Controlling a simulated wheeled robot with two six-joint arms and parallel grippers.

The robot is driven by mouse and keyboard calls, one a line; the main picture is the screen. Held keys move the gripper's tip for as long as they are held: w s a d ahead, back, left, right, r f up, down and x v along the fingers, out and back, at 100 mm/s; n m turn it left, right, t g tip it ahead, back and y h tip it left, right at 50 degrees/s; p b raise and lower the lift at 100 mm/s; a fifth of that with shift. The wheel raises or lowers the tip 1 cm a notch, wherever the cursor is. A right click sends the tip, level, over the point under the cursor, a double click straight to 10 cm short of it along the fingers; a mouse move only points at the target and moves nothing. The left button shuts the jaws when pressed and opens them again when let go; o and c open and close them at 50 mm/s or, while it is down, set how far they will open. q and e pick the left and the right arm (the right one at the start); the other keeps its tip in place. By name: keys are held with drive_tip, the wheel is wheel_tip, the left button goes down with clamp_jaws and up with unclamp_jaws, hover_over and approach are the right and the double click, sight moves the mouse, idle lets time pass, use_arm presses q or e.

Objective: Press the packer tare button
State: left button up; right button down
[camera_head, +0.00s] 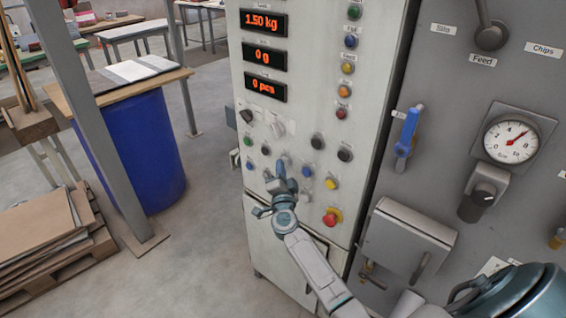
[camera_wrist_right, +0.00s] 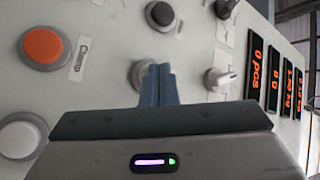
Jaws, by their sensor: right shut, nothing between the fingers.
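The packer's pale control panel (camera_head: 300,105) stands in the middle of the head view. My right gripper (camera_head: 284,170) is shut and empty, with its fingertips at the panel's lower button rows. In the right wrist view the closed fingertips (camera_wrist_right: 158,76) overlap a pale grey button (camera_wrist_right: 138,74). Whether they touch it I cannot tell, and the fingers hide part of it. No tare label is readable, so I cannot tell which button is the tare button. My left gripper is out of view.
Near the fingertips are a blue button (camera_head: 307,171), a yellow button (camera_head: 331,183) and a red mushroom button (camera_head: 331,217). The wrist view shows an orange button (camera_wrist_right: 43,46), a black button (camera_wrist_right: 160,15) and a pale switch (camera_wrist_right: 218,79). A blue drum (camera_head: 140,150) stands left.

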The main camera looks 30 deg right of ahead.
idle(0.4)
drive_tip(key=shift+s+a+p, duration=0.2)
drive_tip(key=shift+a+p, duration=0.1)
drive_tip(key=shift+a, duration=0.3)
drive_tip(key=s+a, duration=0.2)
drive_tip(key=a, duration=0.3)
drive_tip(key=shift+a+p, duration=0.35)
drive_tip(key=shift+p, duration=0.05)
idle(0.7)
